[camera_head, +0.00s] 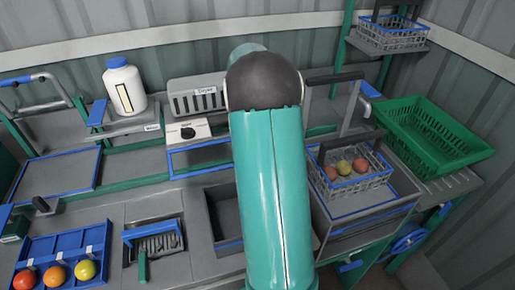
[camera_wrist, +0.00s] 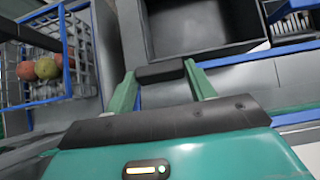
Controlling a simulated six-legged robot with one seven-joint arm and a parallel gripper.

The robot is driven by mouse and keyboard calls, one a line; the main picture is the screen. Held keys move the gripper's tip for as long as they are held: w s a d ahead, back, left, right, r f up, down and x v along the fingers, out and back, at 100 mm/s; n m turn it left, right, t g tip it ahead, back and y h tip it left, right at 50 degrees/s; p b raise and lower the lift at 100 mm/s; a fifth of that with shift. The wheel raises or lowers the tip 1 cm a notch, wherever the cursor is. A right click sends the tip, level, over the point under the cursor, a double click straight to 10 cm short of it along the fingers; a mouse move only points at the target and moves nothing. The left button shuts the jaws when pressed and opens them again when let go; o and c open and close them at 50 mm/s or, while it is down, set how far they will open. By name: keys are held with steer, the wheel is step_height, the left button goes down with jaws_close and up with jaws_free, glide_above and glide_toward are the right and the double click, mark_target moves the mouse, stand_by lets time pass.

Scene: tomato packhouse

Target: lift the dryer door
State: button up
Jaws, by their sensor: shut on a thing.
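I cannot tell for certain that this bar belongs to the dryer door. In the head view my raised arm hides the gripper and whatever it holds.
An open dark bin (camera_head: 228,212) sits below my arm. A wire basket of tomatoes (camera_head: 354,188) stands at right, with a green crate (camera_head: 430,136) behind it. A white bottle (camera_head: 123,88) and a switch box (camera_head: 188,133) stand left. A blue tray (camera_head: 62,248) holds tomatoes.

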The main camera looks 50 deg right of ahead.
steer(key=shift+r+g+y, duration=0.4)
steer(key=shift+r+g, duration=0.1)
steer(key=shift+g, duration=0.2)
steer(key=o, duration=1.4)
